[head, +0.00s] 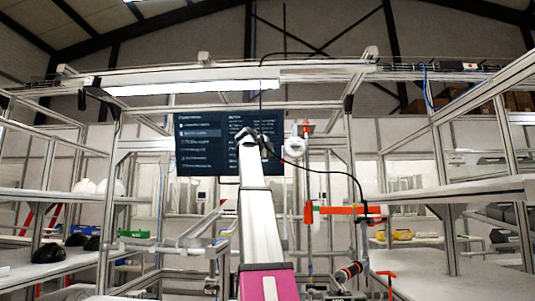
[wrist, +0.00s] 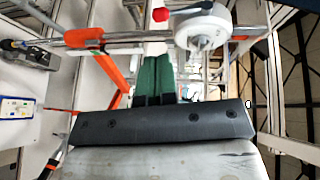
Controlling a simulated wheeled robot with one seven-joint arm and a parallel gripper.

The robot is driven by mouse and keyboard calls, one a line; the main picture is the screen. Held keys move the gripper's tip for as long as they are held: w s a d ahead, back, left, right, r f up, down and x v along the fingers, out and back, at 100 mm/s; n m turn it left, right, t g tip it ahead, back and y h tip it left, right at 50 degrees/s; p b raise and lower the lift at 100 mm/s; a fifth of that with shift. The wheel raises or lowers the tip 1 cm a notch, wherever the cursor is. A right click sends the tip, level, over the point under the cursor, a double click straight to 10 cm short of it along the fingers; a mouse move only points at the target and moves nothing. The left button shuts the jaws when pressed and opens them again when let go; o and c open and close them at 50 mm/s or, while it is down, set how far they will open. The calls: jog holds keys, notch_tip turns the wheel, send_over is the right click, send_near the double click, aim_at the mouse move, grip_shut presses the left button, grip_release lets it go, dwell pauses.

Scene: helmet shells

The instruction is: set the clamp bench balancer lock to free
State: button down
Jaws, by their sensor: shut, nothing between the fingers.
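The balancer is likely the white round drum (wrist: 207,30) at the top of the wrist view, right of centre. It also shows in the head view (head: 293,149), just right of my arm's end. My gripper (wrist: 156,58) has dark green fingers, shut together and empty. In the wrist view the fingertips appear below the red knob and left of the drum; the depth gap is unclear. In the head view my arm hides the fingers.
A metal rail with an orange clamp (wrist: 84,37) crosses behind the fingertips. An orange horizontal bar (head: 340,209) and a hanging black cable (head: 335,172) are right of my arm. A dark screen (head: 200,146) hangs behind it. Benches stand on both sides.

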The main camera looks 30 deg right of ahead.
aim_at(282, 160)
jog(key=x, duration=1)
jog(key=shift+r, duration=0.1)
jog(key=shift+a, duration=0.1)
jog(key=shift+w+d+f, duration=0.2)
jog(key=shift+w+d, duration=0.35)
jog(key=shift+w, duration=0.05)
